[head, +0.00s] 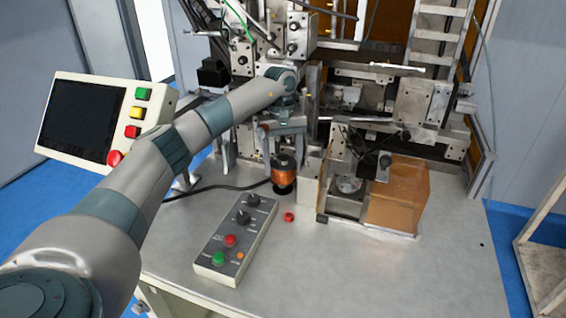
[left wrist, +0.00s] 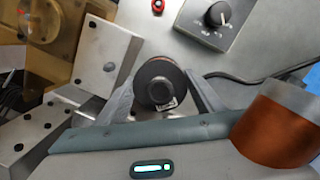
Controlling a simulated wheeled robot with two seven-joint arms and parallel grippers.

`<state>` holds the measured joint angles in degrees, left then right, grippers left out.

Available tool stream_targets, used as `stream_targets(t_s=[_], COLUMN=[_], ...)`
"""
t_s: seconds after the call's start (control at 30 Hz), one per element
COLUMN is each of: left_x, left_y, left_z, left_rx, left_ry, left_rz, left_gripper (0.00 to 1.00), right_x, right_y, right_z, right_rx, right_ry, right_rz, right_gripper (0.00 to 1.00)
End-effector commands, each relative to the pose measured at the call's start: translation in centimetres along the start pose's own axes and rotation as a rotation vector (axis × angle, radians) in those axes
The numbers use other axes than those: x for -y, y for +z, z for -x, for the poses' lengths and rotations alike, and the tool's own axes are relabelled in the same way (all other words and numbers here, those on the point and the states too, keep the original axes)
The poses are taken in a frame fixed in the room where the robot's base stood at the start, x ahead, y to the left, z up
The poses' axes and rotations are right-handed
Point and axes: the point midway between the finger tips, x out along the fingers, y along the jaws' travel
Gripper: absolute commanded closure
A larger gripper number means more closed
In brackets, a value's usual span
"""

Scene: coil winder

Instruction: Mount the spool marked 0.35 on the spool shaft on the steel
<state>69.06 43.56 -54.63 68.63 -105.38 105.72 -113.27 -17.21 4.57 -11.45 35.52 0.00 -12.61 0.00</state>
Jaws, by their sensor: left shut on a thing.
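A spool of copper-coloured wire with dark flanges (head: 285,172) stands roughly upright below my left gripper (head: 284,146). In the left wrist view the same spool (left wrist: 158,82) shows its dark round end between the two fingers of my left gripper (left wrist: 161,98). The gripper is shut on it. A small pale label is on the flange, too small to read. I cannot tell whether the spool's lower end touches anything. I cannot make out the spool shaft. My right gripper is out of view.
A second copper-coloured cylinder with a grey rim (left wrist: 278,128) is close on the right of the wrist view. A control box with knobs and buttons (head: 237,240) and a small red part (head: 289,216) lie on the table (head: 370,275). Steel blocks and an amber box (head: 400,195) stand right of the spool.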

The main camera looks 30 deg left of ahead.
Motion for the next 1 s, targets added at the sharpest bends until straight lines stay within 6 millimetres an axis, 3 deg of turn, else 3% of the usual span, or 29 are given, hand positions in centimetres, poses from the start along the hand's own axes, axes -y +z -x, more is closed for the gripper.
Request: stream_targets(t_s=[1.0], left_x=[0.0], left_y=[-0.3], left_z=[-2.3], left_rx=[-0.001], left_ry=[0.002], left_rz=[0.0], left_gripper=[0.8], right_x=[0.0], right_y=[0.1], right_z=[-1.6], right_rx=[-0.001], right_ry=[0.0], right_rz=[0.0], right_gripper=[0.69])
